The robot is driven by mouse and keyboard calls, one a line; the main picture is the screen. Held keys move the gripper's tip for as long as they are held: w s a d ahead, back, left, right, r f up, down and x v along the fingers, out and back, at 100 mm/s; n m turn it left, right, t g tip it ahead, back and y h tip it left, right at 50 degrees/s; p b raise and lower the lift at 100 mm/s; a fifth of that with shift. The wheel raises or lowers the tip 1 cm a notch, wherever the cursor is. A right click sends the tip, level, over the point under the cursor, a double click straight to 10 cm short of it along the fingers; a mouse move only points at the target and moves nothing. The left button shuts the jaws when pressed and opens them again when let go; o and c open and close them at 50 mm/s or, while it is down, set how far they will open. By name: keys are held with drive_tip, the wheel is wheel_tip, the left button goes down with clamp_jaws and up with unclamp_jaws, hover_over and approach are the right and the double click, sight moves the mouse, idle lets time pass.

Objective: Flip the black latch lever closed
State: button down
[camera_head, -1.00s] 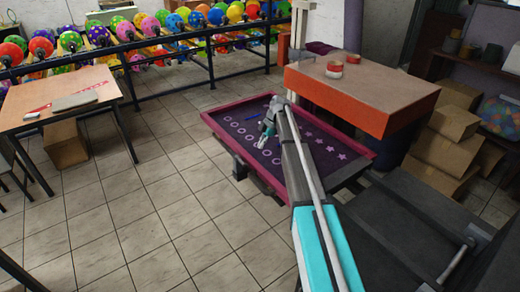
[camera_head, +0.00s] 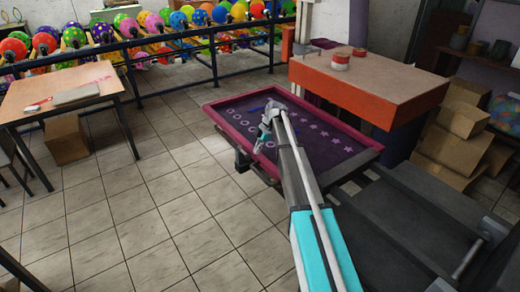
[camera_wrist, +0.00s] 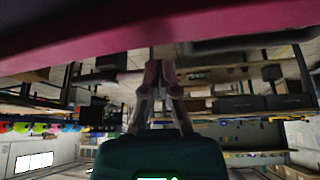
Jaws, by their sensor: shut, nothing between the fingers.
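The magenta-framed printing screen (camera_head: 318,130), with rings and stars on its dark mesh, lies at the middle of the head view. My gripper (camera_head: 258,149) is at the near left edge of its frame, pointing down. In the wrist view, my gripper (camera_wrist: 158,70) is shut and empty, with its tips close to the magenta frame edge (camera_wrist: 120,28). Dark brackets (camera_head: 242,158) show under the frame's near left side in the head view. I cannot clearly pick out the black latch lever; it may be among these dark parts or hidden by my gripper.
An orange-sided table (camera_head: 350,85) with small red-and-white rolls stands behind the screen. Cardboard boxes (camera_head: 450,145) are stacked at the right. A wooden table (camera_head: 62,95) stands at the left, and a balloon rack (camera_head: 150,45) behind. The tiled floor between is clear.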

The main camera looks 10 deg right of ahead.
drive_tip(key=shift+b+x, duration=0.5)
drive_tip(key=shift+x, duration=0.25)
